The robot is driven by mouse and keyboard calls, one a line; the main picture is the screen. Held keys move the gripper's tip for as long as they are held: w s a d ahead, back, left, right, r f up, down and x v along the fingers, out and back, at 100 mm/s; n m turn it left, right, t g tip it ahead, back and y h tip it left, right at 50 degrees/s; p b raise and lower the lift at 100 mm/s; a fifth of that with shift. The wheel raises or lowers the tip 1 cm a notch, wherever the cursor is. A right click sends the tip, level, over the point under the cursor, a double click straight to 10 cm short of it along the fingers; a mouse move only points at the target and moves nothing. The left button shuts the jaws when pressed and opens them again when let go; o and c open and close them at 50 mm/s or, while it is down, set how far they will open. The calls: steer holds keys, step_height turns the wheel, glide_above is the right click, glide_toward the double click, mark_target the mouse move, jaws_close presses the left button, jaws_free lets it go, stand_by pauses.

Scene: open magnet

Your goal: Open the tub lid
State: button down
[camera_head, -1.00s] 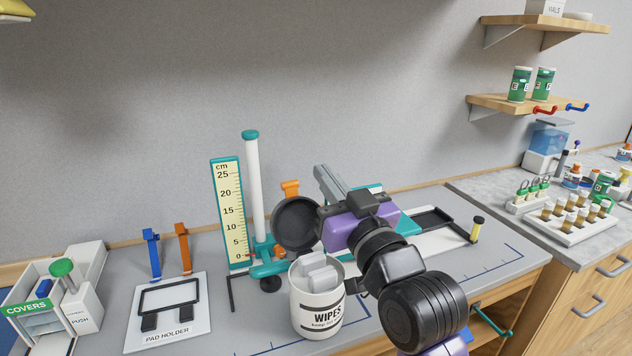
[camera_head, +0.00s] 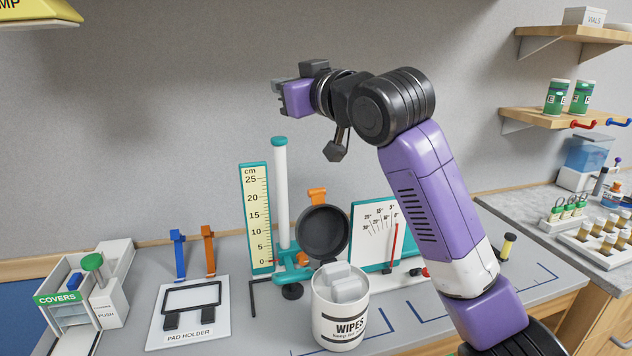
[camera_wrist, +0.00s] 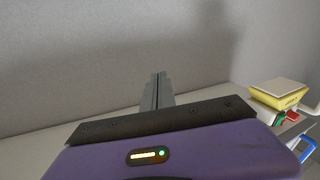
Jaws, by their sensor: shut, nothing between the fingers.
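The white WIPES tub (camera_head: 340,318) stands on the grey bench, with pale wipes (camera_head: 345,287) sticking up from its open top. A round dark lid (camera_head: 324,234) stands upright at the tub's back edge, its hollow side facing me; its hinge is hidden. My gripper (camera_wrist: 158,78) is shut and empty, its grey fingers together in the wrist view. In the head view it is high above the bench, well above and apart from the lid; its purple body (camera_head: 296,98) shows there, but the fingers are mostly hidden.
A height scale (camera_head: 257,218) and white post (camera_head: 281,195) stand left of the lid. A dial board (camera_head: 374,232) stands to its right. A pad holder (camera_head: 190,312) and covers box (camera_head: 70,305) are at left. Shelves (camera_head: 560,120) hang at right.

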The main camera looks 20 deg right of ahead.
steer(key=w+d+f+m+g+h, duration=0.2)
steer(key=d+f+g+h, duration=0.15)
steer(key=f, duration=0.25)
steer(key=w+d+f+m+g+h, duration=0.1)
steer(key=d+f+m+g+h, duration=0.15)
steer(key=d+f+g, duration=0.35)
steer(key=w+a+p+x, duration=0.1)
steer(key=a+p+x, duration=0.15)
steer(key=x, duration=0.85)
steer(key=shift+t, duration=0.45)
steer(key=shift+s+d+f+p, duration=0.1)
steer(key=shift+s+f+p, duration=0.1)
steer(key=shift+s, duration=0.55)
steer(key=shift+s+d+f+p, duration=0.1)
steer(key=shift+s+d+p, duration=0.1)
steer(key=shift+s, duration=0.5)
steer(key=shift+s+d+f+p, duration=0.1)
steer(key=shift+s+f+p, duration=0.1)
steer(key=shift+s, duration=0.55)
